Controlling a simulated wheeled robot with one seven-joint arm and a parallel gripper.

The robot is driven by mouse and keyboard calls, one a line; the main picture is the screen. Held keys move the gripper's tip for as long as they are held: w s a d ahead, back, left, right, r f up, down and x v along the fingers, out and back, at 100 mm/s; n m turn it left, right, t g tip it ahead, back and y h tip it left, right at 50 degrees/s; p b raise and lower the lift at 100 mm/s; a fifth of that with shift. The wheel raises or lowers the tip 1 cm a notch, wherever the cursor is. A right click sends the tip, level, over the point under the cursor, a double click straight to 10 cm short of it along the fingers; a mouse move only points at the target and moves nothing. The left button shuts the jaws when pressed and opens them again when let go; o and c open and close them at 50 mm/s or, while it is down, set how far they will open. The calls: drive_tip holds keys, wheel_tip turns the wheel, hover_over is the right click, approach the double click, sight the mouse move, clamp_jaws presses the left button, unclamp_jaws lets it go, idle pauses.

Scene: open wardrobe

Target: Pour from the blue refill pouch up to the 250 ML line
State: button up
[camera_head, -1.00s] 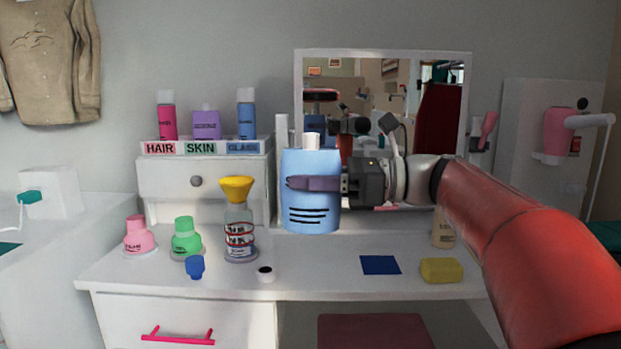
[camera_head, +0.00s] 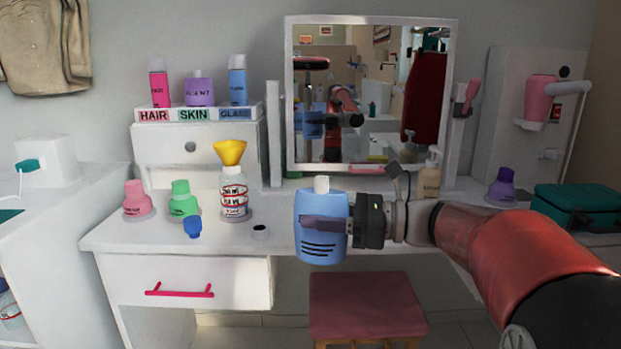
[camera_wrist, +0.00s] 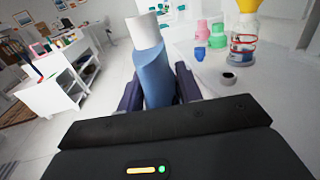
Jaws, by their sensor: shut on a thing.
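The blue refill pouch (camera_head: 321,232) has a white spout and black lines on its front. My gripper (camera_head: 325,228) is shut on it and holds it upright, in front of the vanity's front edge. In the wrist view the pouch (camera_wrist: 153,75) stands between my two dark fingers. A clear bottle (camera_head: 234,196) with red and black markings and a yellow funnel (camera_head: 230,152) in its mouth stands on the vanity, left of the pouch and apart from it. It also shows at the upper right of the wrist view (camera_wrist: 243,45). The level inside is too small to tell.
A mirror (camera_head: 450,60) stands behind. A pink stool (camera_head: 365,304) is below the pouch.

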drive_tip(key=w+d+f+m+t+h, duration=0.1)
drive_tip(key=d+f+t, duration=0.1)
drive_tip(key=f, duration=1.2)
drive_tip(key=w+d+f+m+t+h, duration=0.1)
drive_tip(key=d+f, duration=0.4)
drive_tip(key=f, duration=1)
drive_tip(key=w+d+f+m+t, duration=0.2)
drive_tip(key=d+f+t, duration=0.1)
drive_tip(key=f, duration=1.1)
drive_tip(key=shift+w+d+f+m+t+h, duration=0.15)
drive_tip(key=shift+d+f+m+t+h, duration=0.2)
drive_tip(key=shift+d, duration=0.25)
